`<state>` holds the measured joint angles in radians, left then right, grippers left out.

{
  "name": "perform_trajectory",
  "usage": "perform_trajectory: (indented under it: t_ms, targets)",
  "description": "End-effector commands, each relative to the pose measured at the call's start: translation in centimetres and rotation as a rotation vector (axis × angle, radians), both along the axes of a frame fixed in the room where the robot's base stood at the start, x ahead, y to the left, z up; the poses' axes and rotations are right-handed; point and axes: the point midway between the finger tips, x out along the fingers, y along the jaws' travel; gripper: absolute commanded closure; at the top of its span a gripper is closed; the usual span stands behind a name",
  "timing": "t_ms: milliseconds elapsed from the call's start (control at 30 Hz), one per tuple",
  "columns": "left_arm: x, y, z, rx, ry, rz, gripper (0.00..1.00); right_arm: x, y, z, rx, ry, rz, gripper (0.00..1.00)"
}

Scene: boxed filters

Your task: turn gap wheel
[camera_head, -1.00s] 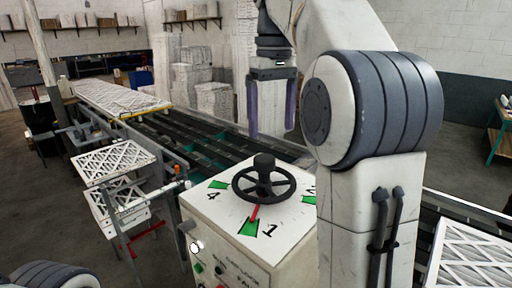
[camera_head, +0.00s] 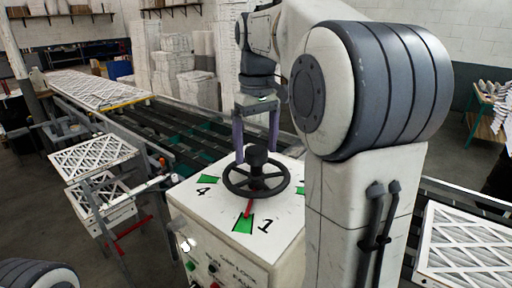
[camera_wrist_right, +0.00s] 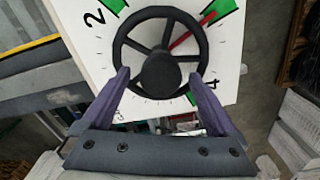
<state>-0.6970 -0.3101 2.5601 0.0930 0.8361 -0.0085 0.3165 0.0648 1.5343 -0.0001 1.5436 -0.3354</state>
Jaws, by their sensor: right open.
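The black gap wheel (camera_head: 256,178) is a spoked handwheel with a raised centre knob (camera_head: 257,155). It sits on the white top of a control box (camera_head: 205,212). Its red pointer (camera_head: 249,208) points at the green mark beside the 1. My right gripper (camera_head: 256,147) is open, pointing down at the wheel, its purple fingers on either side of the knob. In the right wrist view the knob (camera_wrist_right: 162,72) shows between the spread fingertips (camera_wrist_right: 159,76), with gaps on both sides. Whether the fingers touch the rim is unclear. My left gripper is out of view.
A conveyor (camera_head: 170,130) runs behind the box. Filters with lattice faces lie on a stand (camera_head: 92,157) at the left, at the conveyor's far end (camera_head: 95,88), and at the right (camera_head: 465,245). A red-handled frame is close to the box's left.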

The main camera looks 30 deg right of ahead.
Motion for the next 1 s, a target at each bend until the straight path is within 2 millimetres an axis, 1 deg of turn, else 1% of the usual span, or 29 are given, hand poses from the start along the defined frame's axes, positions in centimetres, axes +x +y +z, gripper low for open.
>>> perform_trajectory:
  t_ms: [133,367,467,500,567,600,633,867,1000]
  targets:
    - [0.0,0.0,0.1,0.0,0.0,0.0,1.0,0.0,0.1,-0.6,0.0,0.0,0.002,0.06]
    - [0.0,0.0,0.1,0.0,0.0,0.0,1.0,0.1,0.1,-0.7,0.0,-0.001,0.003,0.06]
    - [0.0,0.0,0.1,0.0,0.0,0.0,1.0,0.1,0.1,-0.7,0.0,-0.001,0.003,0.4]
    - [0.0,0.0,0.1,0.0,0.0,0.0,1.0,0.1,0.1,-0.7,0.0,-0.001,0.003,0.56]
    - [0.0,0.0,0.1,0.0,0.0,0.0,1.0,0.1,0.1,-0.7,0.0,-0.001,0.002,0.79]
    - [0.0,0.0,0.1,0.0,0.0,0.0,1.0,0.1,0.1,-0.7,-0.001,-0.001,0.002,0.94]
    - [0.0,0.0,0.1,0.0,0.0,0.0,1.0,0.1,0.1,-0.7,-0.001,-0.001,0.002,1.0]
    - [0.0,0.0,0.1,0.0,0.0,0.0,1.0,0.1,0.2,-0.6,-0.001,-0.001,0.011,1.0]
    - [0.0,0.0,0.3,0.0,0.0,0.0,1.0,0.4,1.1,-0.6,-0.002,-0.001,0.054,1.0]
